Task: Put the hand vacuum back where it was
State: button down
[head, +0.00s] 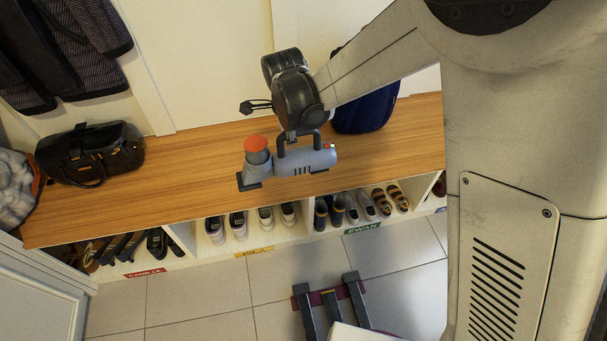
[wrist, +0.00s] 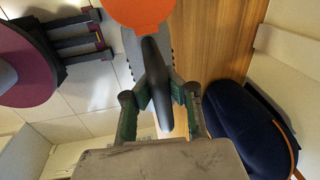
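The hand vacuum (head: 308,161) is grey, with an orange-red round part (head: 256,143) at its left, a dark handle on top and small lights at its right end. It is over the front part of the wooden bench top (head: 205,165); whether it touches the wood I cannot tell. My gripper (head: 299,139) is above it, with its fingers at the handle. In the wrist view my gripper (wrist: 160,88) has both fingers closed against the sides of the dark handle (wrist: 155,68). The vacuum's orange part (wrist: 140,10) is at the top there. Its underside is hidden.
A black handbag (head: 92,153) sits on the bench at left and a blue backpack (head: 365,108) behind my gripper. Cubbies below hold several shoes (head: 238,225), with coloured name labels (head: 254,252). Coats hang at upper left.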

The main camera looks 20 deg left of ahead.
jog(key=shift+s+a, duration=0.3)
jog(key=shift+a, duration=0.5)
jog(key=w+d+f+b, duration=0.4)
jog(key=w+d+f, duration=0.1)
jog(key=w+f, duration=0.5)
jog(key=shift+d+f+b, duration=0.25)
jog(key=shift+f+b, duration=0.05)
jog(key=shift+f, duration=0.25)
jog(key=c, duration=2.2)
grip_release()
jog(key=shift+o, duration=1.4)
jog(key=shift+r, duration=0.15)
